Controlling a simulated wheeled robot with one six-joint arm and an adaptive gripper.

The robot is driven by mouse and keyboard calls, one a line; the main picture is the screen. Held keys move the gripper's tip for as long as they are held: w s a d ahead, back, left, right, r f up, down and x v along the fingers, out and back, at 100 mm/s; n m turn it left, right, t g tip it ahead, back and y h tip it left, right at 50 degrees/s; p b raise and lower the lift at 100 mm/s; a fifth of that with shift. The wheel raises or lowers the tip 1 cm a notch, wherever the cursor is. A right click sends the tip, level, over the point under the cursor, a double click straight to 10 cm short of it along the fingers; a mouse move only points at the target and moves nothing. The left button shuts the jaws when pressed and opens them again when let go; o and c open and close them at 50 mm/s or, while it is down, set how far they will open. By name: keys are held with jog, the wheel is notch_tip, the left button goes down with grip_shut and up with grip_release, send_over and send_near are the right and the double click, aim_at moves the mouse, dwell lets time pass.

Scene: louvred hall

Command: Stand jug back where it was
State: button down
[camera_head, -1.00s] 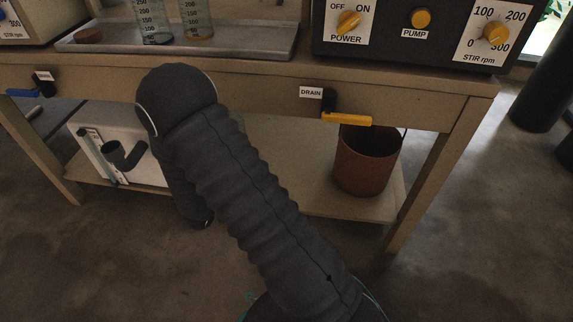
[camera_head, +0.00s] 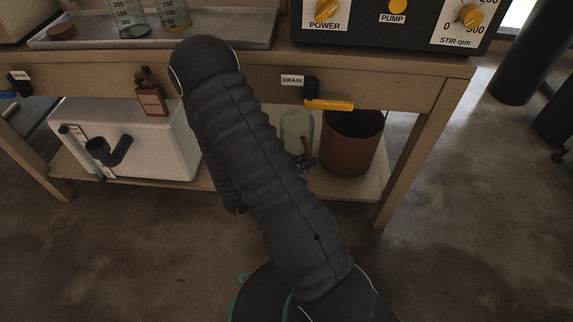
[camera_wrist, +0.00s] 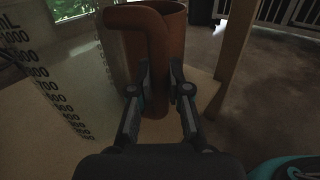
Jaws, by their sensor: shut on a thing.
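The jug (camera_head: 296,128) is pale and translucent and shows beside my arm in the head view, under the bench edge and left of the brown bucket. In the wrist view the jug (camera_wrist: 85,75) fills the left side, with dark measuring marks and a brown curved handle (camera_wrist: 157,45). My gripper (camera_wrist: 155,97) is shut on this handle; in the head view my gripper (camera_head: 304,162) shows small at the jug's right. The jug looks upright. My arm hides its lower part in the head view, so I cannot tell whether its base touches the shelf.
The brown bucket (camera_head: 350,150) stands close right of the jug on the lower shelf (camera_head: 368,188); a bench leg (camera_head: 405,165) is further right. A yellow drain lever (camera_head: 330,105) sticks out above. A white box (camera_head: 165,150) and a brown bottle (camera_head: 151,98) are left.

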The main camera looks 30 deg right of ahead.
jog(key=w+f, duration=0.1)
jog(key=w, duration=0.1)
jog(key=w+a+f, duration=0.1)
jog(key=w+f, duration=0.1)
jog(key=w+f+b, duration=0.1)
jog(key=w, duration=0.2)
jog(key=shift+a+f, duration=0.15)
jog(key=shift+a, duration=0.1)
jog(key=shift+f+b, duration=0.35)
jog(key=shift+f, duration=1.7)
jog(key=shift+f, duration=0.15)
jog(key=c, duration=1.1)
grip_release()
